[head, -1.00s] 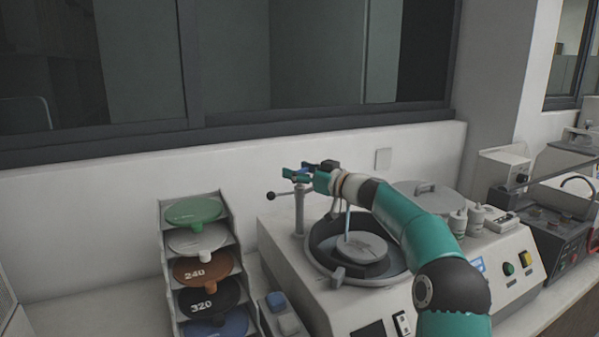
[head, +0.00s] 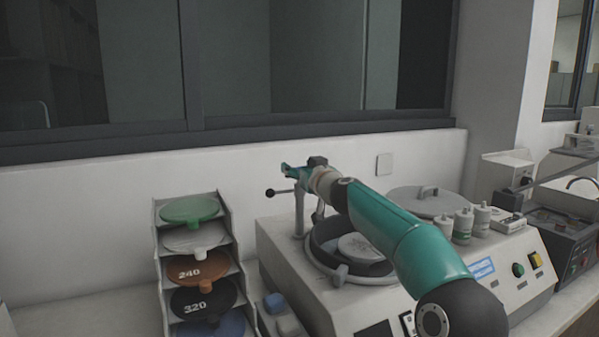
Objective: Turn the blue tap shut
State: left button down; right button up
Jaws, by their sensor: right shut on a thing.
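A grey tap column (head: 299,215) with a side lever ending in a black ball (head: 270,193) stands at the back left of the polishing machine, beside its round bowl (head: 318,262). My right gripper (head: 290,171) is at the top of this column and is shut on the tap's handle there. The gripper covers the handle, so its blue colour does not show clearly. A short grey spout piece (head: 318,211) hangs below my wrist. I see no water stream over the bowl, though my arm hides part of that area. My left gripper is not in view.
A rack of coloured discs (head: 239,262) stands left of the machine. A round lid (head: 426,202) and several white bottles (head: 463,226) are on the machine's right. A green button (head: 518,270) and a yellow one (head: 535,260) are on its front. The wall is close behind.

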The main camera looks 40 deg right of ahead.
jog(key=shift+f, duration=0.15)
jog(key=o, duration=1.2)
jog(key=shift+c, duration=0.2)
jog(key=shift+d+n+y, duration=0.1)
jog(key=shift+n+y, duration=0.2)
jog(key=shift+y, duration=0.1)
